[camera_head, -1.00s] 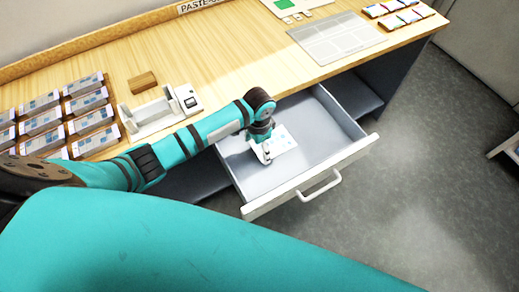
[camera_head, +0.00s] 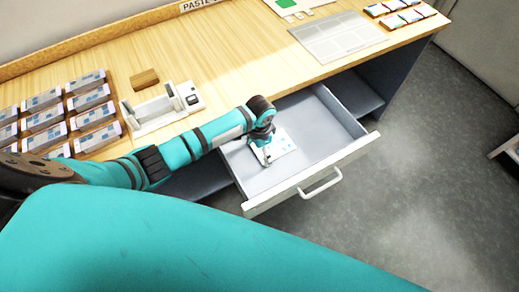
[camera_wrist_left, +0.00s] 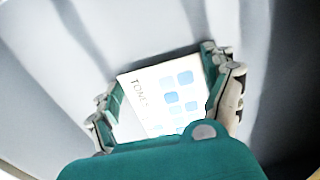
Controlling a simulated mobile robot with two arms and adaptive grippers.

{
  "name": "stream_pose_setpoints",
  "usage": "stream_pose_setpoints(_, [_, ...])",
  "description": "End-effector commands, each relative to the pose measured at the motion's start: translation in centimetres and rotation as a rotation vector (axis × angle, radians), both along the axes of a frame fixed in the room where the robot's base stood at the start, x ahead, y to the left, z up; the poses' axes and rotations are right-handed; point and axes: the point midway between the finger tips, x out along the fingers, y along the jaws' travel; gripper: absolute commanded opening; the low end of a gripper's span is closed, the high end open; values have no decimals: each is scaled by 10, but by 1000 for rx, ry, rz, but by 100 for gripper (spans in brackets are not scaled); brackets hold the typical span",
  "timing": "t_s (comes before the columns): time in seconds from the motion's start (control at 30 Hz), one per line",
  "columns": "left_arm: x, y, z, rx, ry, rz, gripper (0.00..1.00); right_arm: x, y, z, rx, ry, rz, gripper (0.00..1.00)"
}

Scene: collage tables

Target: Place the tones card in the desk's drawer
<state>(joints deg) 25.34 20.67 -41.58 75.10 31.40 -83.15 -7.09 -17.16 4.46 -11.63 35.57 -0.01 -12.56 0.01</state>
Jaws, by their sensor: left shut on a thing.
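The tones card (camera_head: 285,145) is white with pale blue squares; it also shows in the left wrist view (camera_wrist_left: 165,92), where its printed word is partly readable. My left gripper (camera_head: 266,160) is inside the open desk drawer (camera_head: 325,125), and in the left wrist view (camera_wrist_left: 165,95) its fingers sit on either side of the card, shut on it. The card is over the left part of the drawer, within its walls. I cannot tell whether it touches the drawer floor. My right gripper is not in view.
The drawer's front with its handle (camera_head: 320,184) sticks out from the wooden desk (camera_head: 240,50). On the desktop are several card stacks (camera_head: 42,120) at left, a white device (camera_head: 160,108), a wooden block (camera_head: 144,79) and a grey sheet (camera_head: 338,36). The rest of the drawer is empty.

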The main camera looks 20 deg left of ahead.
Motion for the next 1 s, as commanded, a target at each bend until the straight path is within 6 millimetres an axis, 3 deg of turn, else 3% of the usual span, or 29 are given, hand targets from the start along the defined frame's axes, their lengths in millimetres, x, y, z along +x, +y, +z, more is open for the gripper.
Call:
stream_pose_setpoints(0.03, [-6, -1, -8, 0, 13, 0, 88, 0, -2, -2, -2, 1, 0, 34])
stream_pose_setpoints(0.13, [-7, -1, -9, 0, 15, 0, 100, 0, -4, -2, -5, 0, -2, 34])
stream_pose_setpoints(0.47, [-7, 0, -1, 1, 16, -1, 100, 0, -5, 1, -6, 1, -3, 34])
stream_pose_setpoints(1.0, [-4, -1, 108, -1, 6, -1, 100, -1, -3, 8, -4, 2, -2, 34])
